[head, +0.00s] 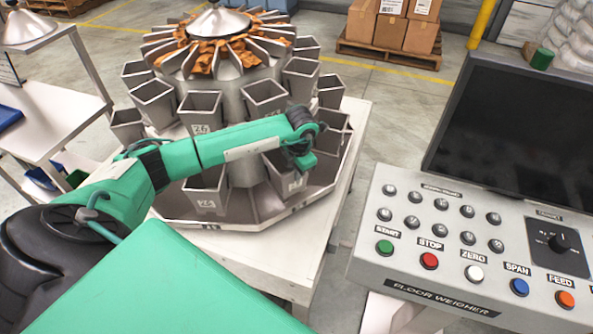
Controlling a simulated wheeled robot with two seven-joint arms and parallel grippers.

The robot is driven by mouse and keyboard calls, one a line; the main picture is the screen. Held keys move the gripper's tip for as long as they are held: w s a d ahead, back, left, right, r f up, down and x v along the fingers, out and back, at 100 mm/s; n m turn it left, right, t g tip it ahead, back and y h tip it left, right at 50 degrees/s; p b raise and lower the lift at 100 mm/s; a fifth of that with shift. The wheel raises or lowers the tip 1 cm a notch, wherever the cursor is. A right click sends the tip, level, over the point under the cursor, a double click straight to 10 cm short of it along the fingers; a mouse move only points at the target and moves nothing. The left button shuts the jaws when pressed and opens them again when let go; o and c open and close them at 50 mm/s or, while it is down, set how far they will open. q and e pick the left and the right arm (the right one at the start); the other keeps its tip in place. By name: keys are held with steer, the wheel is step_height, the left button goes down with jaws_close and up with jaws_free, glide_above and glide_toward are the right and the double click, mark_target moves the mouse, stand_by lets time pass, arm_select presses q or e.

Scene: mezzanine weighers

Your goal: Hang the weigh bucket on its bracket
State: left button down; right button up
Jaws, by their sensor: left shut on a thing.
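My left gripper (303,163) reaches in over the front of the multi-head weigher (243,165) and points downward. It is shut on a grey metal weigh bucket (288,184) with a white label, held at the lower ring of buckets. The gripper and wrist cover the bucket's top. The bucket looks upright and close to the weigher's central drum; I cannot tell whether it touches a bracket. The bracket itself is hidden behind my arm and the bucket. My right gripper is not in view.
Neighbouring buckets crowd close, including a lower one (207,190) to the left and an upper one (265,97) above. A control console (470,250) with buttons and a dark screen (520,125) stands at right. A side table (60,120) is at left.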

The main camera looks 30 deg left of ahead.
arm_select(q)
steer(key=shift+f, duration=0.15)
steer(key=c, duration=1.5)
jaws_free()
steer(key=r+b, duration=0.1)
steer(key=r, duration=0.3)
steer(key=d+r+b, duration=0.1)
steer(key=r, duration=0.4)
steer(key=r+b, duration=0.1)
steer(key=r, duration=0.4)
steer(key=shift+s+d+b, duration=0.2)
steer(key=shift+s+b, duration=0.1)
steer(key=shift+b, duration=0.05)
steer(key=shift+f, duration=0.1)
